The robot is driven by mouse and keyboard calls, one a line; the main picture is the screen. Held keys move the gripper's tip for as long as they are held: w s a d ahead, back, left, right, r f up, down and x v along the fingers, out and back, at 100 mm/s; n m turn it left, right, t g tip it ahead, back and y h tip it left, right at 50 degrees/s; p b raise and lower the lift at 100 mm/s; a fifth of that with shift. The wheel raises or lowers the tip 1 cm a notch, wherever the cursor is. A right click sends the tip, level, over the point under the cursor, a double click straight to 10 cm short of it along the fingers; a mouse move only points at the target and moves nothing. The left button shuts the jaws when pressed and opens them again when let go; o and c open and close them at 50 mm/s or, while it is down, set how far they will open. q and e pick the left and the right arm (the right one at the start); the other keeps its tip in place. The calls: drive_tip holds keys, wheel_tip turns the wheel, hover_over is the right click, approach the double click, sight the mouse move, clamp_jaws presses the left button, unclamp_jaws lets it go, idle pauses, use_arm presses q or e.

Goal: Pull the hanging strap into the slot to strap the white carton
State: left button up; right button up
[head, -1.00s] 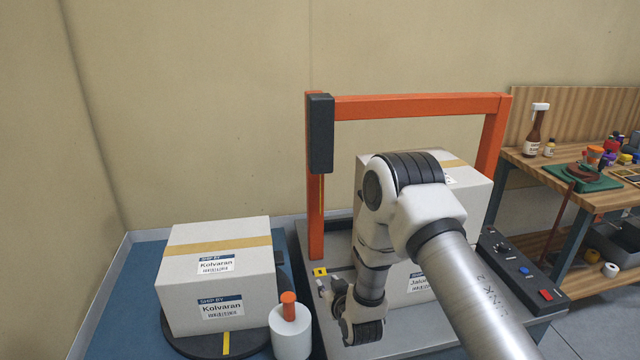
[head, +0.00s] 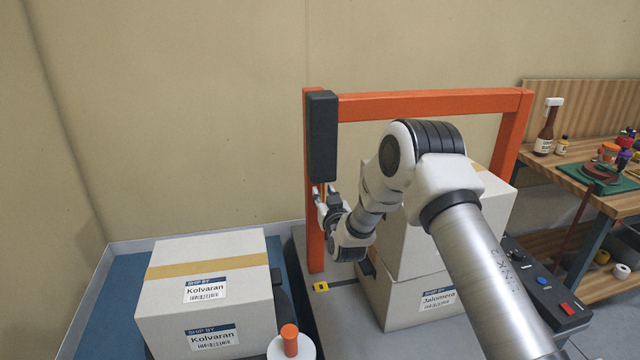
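Two white cartons are stacked under the orange arch: the upper carton (head: 400,245) and the lower carton (head: 402,306), labelled Jalomera. My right arm hides part of both. The yellow hanging strap (head: 322,186) comes down beside the arch's left post below a black housing (head: 322,135); only a short piece shows. My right gripper (head: 324,192) is at the strap, just below the housing, with its fingers apart. Whether they touch the strap is too small to tell. A dark slot (head: 343,283) with a yellow marker (head: 320,287) lies in the machine top. My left gripper is not in view.
The orange arch (head: 430,104) frames the stack. A control panel (head: 540,285) and a cluttered wooden bench (head: 570,170) are at right.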

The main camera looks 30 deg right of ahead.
sight(321, 188)
drive_tip(key=w, duration=0.1)
drive_tip(key=w+d, duration=0.1)
drive_tip(key=w, duration=0.1)
drive_tip(key=w+f, duration=0.1)
drive_tip(key=shift+w+d+f, duration=0.1)
drive_tip(key=shift+w+d, duration=0.2)
drive_tip(key=shift+d, duration=0.1)
drive_tip(key=shift+s+a+r, duration=0.15)
drive_tip(key=shift+s+r, duration=0.1)
drive_tip(key=shift+r, duration=0.05)
drive_tip(key=shift+c, duration=0.3)
clamp_jaws()
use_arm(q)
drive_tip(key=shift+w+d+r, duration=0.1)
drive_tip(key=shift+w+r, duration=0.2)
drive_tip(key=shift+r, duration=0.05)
use_arm(e)
drive_tip(key=shift+f, duration=0.1)
use_arm(q)
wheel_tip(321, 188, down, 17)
drive_tip(key=b, duration=1.6)
drive_tip(key=shift+b, duration=0.35)
use_arm(e)
wheel_tip(321, 188, down, 23)
